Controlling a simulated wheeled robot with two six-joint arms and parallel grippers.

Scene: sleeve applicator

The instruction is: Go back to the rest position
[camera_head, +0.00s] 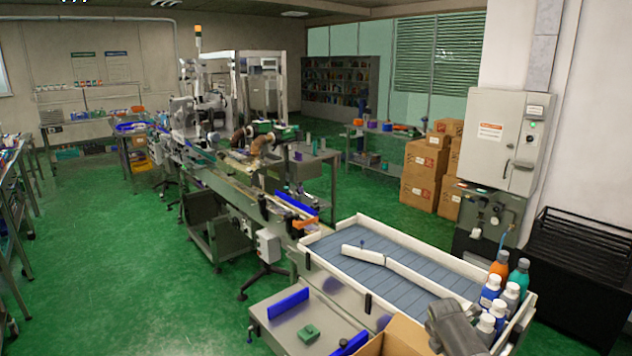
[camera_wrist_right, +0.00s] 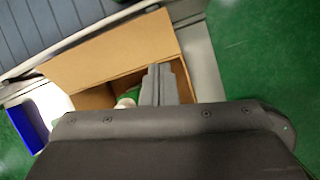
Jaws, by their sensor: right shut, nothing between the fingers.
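My right gripper (camera_wrist_right: 161,72) shows in the wrist view, its grey fingers shut together with nothing between them. It points over the open cardboard box (camera_wrist_right: 110,52), and a small green and white item (camera_wrist_right: 128,98) shows inside the box, partly hidden by the gripper body. In the head view a dark grey part of my right arm (camera_head: 457,326) comes in at the bottom right, over the corner of the cardboard box (camera_head: 400,338). The fingertips are hidden there. My left gripper is not in view.
Several bottles (camera_head: 497,300) stand at the right end of the conveyor (camera_head: 410,283), close to my right arm. A white angled guide (camera_head: 362,255) crosses the belt. Green floor (camera_head: 110,270) is open at left.

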